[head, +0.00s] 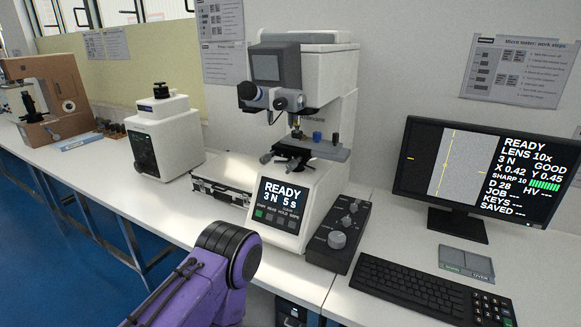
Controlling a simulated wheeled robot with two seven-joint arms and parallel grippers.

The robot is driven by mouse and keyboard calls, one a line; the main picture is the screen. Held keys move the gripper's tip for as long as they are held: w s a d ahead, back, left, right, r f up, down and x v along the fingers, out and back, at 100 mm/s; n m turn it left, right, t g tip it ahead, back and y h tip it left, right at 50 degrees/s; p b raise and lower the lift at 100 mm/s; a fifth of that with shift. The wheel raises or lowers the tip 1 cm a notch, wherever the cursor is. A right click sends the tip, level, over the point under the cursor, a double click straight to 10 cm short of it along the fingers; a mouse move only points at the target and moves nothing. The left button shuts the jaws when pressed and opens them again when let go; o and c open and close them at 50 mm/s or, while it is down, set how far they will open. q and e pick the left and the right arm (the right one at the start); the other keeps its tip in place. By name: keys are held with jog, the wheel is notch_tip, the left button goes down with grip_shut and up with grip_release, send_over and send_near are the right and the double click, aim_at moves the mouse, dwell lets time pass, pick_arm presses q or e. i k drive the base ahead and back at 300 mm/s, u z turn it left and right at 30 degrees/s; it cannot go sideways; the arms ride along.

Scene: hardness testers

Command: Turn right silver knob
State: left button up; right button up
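A dark control box (325,257) stands on the bench, right of the white hardness tester (327,80). A large silver knob (337,240) sits near its front end. Smaller knobs sit farther back on the box, one of them (355,204) near its far end. I cannot tell which knob the task calls the right one. A purple arm of mine reaches in from the bottom, left of the box, and ends in view at a dark round joint. Neither gripper shows, and nothing is seen touching the knobs.
The tester's panel (283,205) reads READY, 3 N, 5 s. A monitor (480,175) stands right of the box, with a keyboard (425,290) and a small grey pad (466,264) before it. An open case (222,190) lies left of the tester. A smaller white machine (160,135) stands farther left.

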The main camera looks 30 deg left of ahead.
aim_at(293, 163)
jog(key=k, duration=1.15)
jog(key=u, duration=0.7)
jog(key=i, duration=0.9)
